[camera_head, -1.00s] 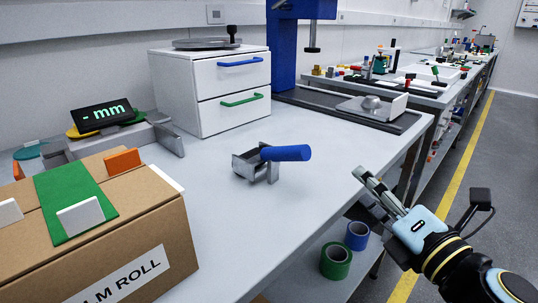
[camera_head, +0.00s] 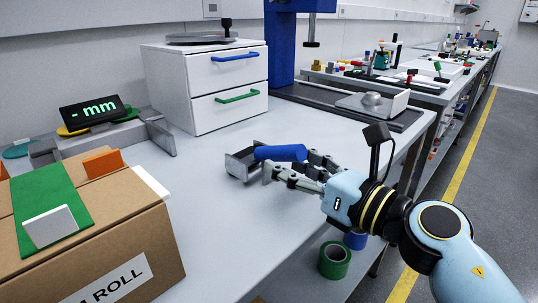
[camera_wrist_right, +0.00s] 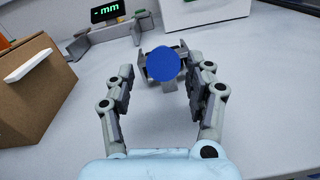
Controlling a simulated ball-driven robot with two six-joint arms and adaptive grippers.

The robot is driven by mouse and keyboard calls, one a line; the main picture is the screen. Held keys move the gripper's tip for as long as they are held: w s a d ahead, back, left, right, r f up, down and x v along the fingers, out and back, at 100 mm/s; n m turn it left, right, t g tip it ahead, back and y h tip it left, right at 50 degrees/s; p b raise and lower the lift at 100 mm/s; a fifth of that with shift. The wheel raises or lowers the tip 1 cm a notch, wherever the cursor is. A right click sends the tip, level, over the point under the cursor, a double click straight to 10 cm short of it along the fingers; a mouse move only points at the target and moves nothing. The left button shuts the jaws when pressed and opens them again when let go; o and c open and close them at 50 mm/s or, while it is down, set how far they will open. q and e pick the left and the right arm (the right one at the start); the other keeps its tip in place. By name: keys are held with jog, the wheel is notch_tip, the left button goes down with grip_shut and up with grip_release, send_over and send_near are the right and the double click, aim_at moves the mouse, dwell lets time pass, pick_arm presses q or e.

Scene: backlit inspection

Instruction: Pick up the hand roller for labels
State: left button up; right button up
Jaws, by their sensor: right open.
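The hand roller has a blue handle (camera_head: 280,153) and a grey metal frame (camera_head: 240,165). It rests on the grey bench top, handle pointing right in the head view. My right gripper (camera_head: 290,167) is open, with its fingers on either side of the blue handle. In the right wrist view the handle's round blue end (camera_wrist_right: 163,64) faces the camera, between the two spread fingers of my right gripper (camera_wrist_right: 162,85). The handle partly hides the frame there. I cannot tell whether either finger touches the handle. My left gripper is not in view.
A cardboard box (camera_head: 150,250) with a green strip stands at the front left. A white drawer unit (camera_head: 205,85) and a blue-columned stand (camera_head: 283,45) are behind. A digital display (camera_head: 93,115) is at the left. Tape rolls (camera_head: 334,262) lie on the shelf below. The bench around the roller is clear.

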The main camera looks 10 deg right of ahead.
aim_at(273, 152)
jog(key=x, duration=0.5)
jog(key=shift+w+d+r, duration=0.15)
jog(key=shift+d+r, duration=0.05)
jog(key=shift+d, duration=0.05)
grip_shut()
